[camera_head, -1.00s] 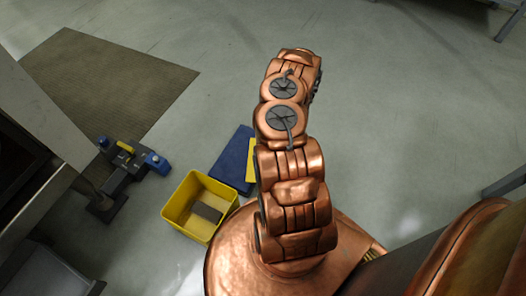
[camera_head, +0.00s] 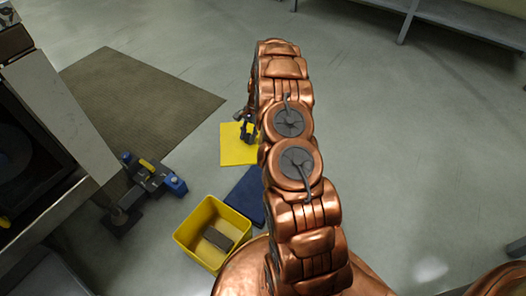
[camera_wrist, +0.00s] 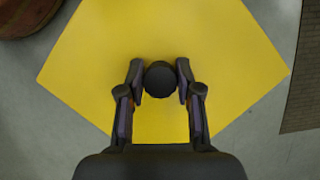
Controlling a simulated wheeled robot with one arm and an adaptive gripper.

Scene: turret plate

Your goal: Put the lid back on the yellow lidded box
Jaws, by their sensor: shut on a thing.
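The yellow box (camera_head: 183,236) stands open on the floor in the head view, with a dark grey block (camera_head: 218,239) inside it. The yellow lid (camera_head: 232,152) is a flat square plate up and to the right of the box, partly hidden by my arm. In the wrist view the lid (camera_wrist: 160,38) fills much of the picture, with a round black knob (camera_wrist: 160,79) at its middle. My gripper (camera_wrist: 160,80) is shut on the knob, one finger on each side. My gripper also shows in the head view (camera_head: 247,130), over the lid.
A dark blue flat piece (camera_head: 247,190) lies beside the box, partly behind my arm. A black device with blue and yellow parts (camera_head: 150,178) stands left of the box. A brown mat (camera_head: 145,100) lies behind. Open floor (camera_head: 400,150) is on the right.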

